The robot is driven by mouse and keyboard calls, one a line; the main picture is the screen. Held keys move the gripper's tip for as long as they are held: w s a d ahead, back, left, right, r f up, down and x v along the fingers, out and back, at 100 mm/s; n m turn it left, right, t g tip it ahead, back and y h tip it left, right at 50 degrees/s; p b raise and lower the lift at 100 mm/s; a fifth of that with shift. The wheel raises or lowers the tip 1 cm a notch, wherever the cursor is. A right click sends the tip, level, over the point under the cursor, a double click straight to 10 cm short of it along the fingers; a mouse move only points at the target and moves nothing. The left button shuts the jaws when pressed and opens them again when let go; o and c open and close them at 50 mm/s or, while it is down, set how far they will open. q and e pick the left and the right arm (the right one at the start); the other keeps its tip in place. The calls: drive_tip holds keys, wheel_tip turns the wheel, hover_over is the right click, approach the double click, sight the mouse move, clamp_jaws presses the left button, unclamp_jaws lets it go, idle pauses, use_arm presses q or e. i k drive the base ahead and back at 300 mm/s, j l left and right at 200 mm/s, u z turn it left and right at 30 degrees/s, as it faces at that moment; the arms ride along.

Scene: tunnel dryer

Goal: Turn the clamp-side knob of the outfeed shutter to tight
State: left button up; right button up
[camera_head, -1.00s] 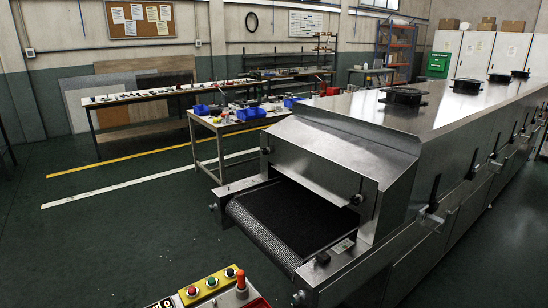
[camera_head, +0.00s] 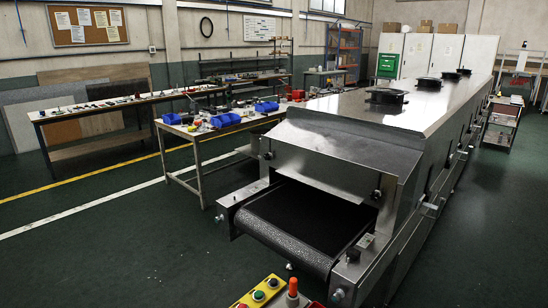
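The tunnel dryer (camera_head: 352,131) runs from the front centre toward the back right. Its sloped metal shutter hood (camera_head: 318,171) hangs over the dark conveyor belt (camera_head: 312,216) at the near end. A small dark knob (camera_head: 267,156) sits at the hood's left edge, and another dark knob (camera_head: 376,194) sits at its right edge. I cannot tell which is the clamp-side knob or how tight either is. Neither of my grippers is in view, and nothing touches the knobs.
A control box (camera_head: 262,293) with coloured buttons and an orange-red knob stands at the bottom edge, in front of the belt. A workbench (camera_head: 185,133) with blue bins stands left of the dryer. Green floor (camera_head: 130,235) is clear at the front left.

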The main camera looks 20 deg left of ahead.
sight(267, 156)
drive_tip(key=i+j+z, duration=0.2)
drive_tip(key=j+z, duration=0.3)
drive_tip(key=j, duration=0.85)
drive_tip(key=j+z, duration=0.45)
drive_tip(key=j, duration=0.9)
